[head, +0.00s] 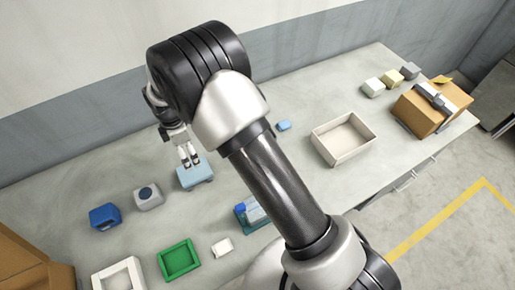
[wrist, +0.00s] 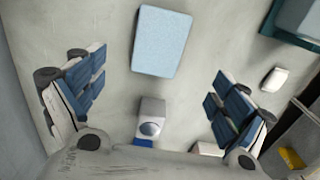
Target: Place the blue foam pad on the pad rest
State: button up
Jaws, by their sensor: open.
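The light blue foam pad (head: 195,176) lies flat on the grey bench, below and just in front of my gripper in the head view. In the wrist view the pad (wrist: 162,41) is a pale blue rectangle at top centre, beyond the fingertips and not between them. My gripper (head: 189,160) points down near the pad's far edge. In the wrist view my gripper (wrist: 155,92) has its blue-padded fingers wide apart, with nothing held. I cannot tell for certain which object is the pad rest; a green tray (head: 162,266) and a white frame (head: 97,282) stand at the front left.
A grey block with a round blue top (head: 148,196) and a blue box (head: 104,217) stand left of the pad. A teal holder (head: 243,218) and small white dish (head: 222,247) are nearer. A cream tray (head: 316,146) and cardboard box (head: 410,117) stand right.

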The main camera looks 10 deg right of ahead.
jog(key=s+d+r+m+t, duration=0.1)
jog(key=s+d+r+m, duration=0.2)
jog(key=d+r, duration=0.35)
jog(key=s+d+r+m, duration=0.2)
jog(key=d+r+m, duration=0.15)
jog(key=r, duration=0.55)
jog(key=s+d+r+m+t, duration=0.1)
jog(key=s+d+r+m, duration=0.25)
jog(key=r, duration=0.45)
jog(key=s+d+r+m+t, duration=0.1)
jog(key=s+d+r+m, duration=0.1)
jog(key=s+d+m, duration=0.3)
jog(key=s+d+r+m+t, duration=0.1)
jog(key=s+d+r+m, duration=0.2)
jog(key=s, duration=1.1)
jog(key=d+m, duration=0.2)
jog(key=m, duration=0.1)
jog(key=shift+d+r+t, duration=0.25)
jog(key=shift+d+t, duration=0.05)
jog(key=shift+d, duration=0.1)
jog(key=shift+s, duration=0.1)
